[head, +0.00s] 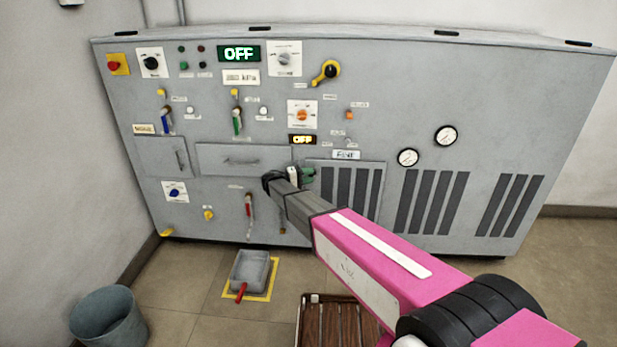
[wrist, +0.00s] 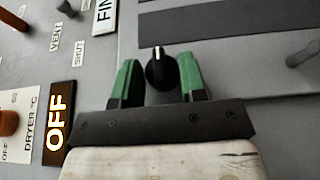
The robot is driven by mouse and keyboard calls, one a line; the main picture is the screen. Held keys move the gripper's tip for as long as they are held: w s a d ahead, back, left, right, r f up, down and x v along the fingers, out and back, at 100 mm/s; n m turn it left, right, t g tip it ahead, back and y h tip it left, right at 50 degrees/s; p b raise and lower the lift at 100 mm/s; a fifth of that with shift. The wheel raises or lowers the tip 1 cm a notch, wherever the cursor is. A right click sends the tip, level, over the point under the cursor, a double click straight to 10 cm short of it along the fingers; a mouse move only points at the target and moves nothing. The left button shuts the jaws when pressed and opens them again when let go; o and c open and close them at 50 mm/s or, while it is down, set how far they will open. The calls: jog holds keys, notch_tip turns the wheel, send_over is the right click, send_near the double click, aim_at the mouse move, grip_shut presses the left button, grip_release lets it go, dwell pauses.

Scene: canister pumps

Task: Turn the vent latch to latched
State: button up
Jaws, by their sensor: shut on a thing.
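The vent latch, a small black knob with a white pointer line (wrist: 160,70), sits on the grey front of the machine by the edge of a louvred panel (head: 377,172). In the wrist view its line points toward the top of the picture. My gripper (wrist: 161,78) has its two green fingers on either side of the knob, shut on it. In the head view my gripper (head: 303,174) is at the panel's upper left corner, and my arm hides the latch there.
A lit OFF display (wrist: 58,115) and an orange dryer knob (wrist: 8,122) are nearby. A grey handle (wrist: 303,53) sticks out at right in the wrist view. On the floor are a grey pan (head: 250,268), a bucket (head: 108,316) and a slatted wooden crate (head: 312,297).

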dwell(0.3)
jog(key=o, duration=0.9)
jog(key=shift+a, duration=0.1)
jog(key=v, duration=1)
jog(key=shift+s+a, duration=0.1)
jog(key=shift+a, duration=0.25)
jog(key=shift+d, duration=0.1)
jog(key=s+d+f+g+y, duration=0.15)
jog(key=s+d, duration=0.25)
jog(key=d, duration=0.5)
jog(key=s+d+f+m+g+y, duration=0.1)
jog(key=s+d+g+y, duration=0.2)
jog(key=s+d, duration=0.35)
jog(key=s+d+f+g+y, duration=0.1)
jog(key=s+d+g+y, duration=0.15)
jog(key=d, duration=0.75)
jog(key=s+d+m+y, duration=0.1)
jog(key=s+d+y, duration=0.2)
jog(key=s, duration=0.2)
jog(key=s+d+m+y, duration=0.1)
jog(key=s+d+y, duration=0.2)
jog(key=s, duration=0.3)
jog(key=s+d+r+m+y, duration=0.1)
jog(key=s+d+y, duration=0.2)
jog(key=s, duration=0.3)
jog(key=shift+s+d+t+y, duration=0.2)
jog(key=shift+d+t+y, duration=0.1)
jog(key=shift+y, duration=0.2)
